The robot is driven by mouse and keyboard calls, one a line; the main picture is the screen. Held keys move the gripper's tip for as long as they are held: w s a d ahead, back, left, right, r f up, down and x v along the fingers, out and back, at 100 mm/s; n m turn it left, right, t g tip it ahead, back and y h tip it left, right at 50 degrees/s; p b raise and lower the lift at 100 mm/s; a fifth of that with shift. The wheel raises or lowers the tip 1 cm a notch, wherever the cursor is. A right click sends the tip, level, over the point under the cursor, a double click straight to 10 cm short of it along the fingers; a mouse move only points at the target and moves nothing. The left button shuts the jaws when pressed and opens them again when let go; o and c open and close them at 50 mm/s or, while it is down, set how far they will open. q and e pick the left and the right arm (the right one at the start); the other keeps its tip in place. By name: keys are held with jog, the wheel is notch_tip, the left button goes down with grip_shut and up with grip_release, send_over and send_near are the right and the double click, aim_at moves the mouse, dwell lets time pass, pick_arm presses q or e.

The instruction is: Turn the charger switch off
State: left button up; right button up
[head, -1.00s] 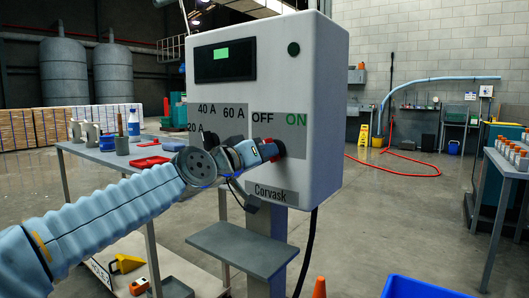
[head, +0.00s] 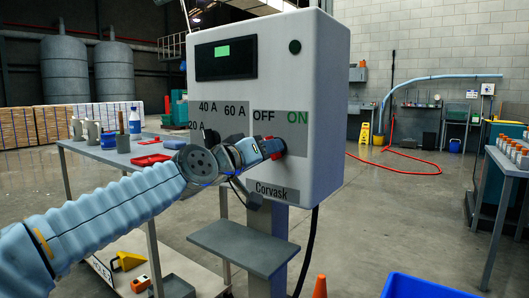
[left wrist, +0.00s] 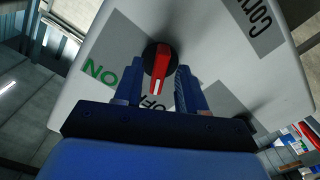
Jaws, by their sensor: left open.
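The charger (head: 270,85) is a pale box with a dark display and a grey panel lettered OFF and ON. Its switch is a red handle on a dark round base; only bits of red (head: 278,150) show past my left gripper (head: 268,148) in the head view. In the left wrist view the red switch handle (left wrist: 161,67) lies between the two blue fingers of my left gripper (left wrist: 159,78), with gaps on both sides. The handle's white-marked end points down toward the OFF lettering, partly hidden by the gripper. ON stands clear to the left. My right gripper is out of view.
A black dial (head: 210,138) with ampere labels sits left of the switch, partly behind my gripper. A grey shelf (head: 243,247) juts out below the charger. A table (head: 110,155) with several items stands behind my left arm. A blue bin (head: 425,287) is at the lower right.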

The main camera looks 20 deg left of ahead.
pick_arm(q)
jog(key=b+v, duration=0.2)
jog(key=v, duration=1.2)
jog(key=shift+b, duration=0.4)
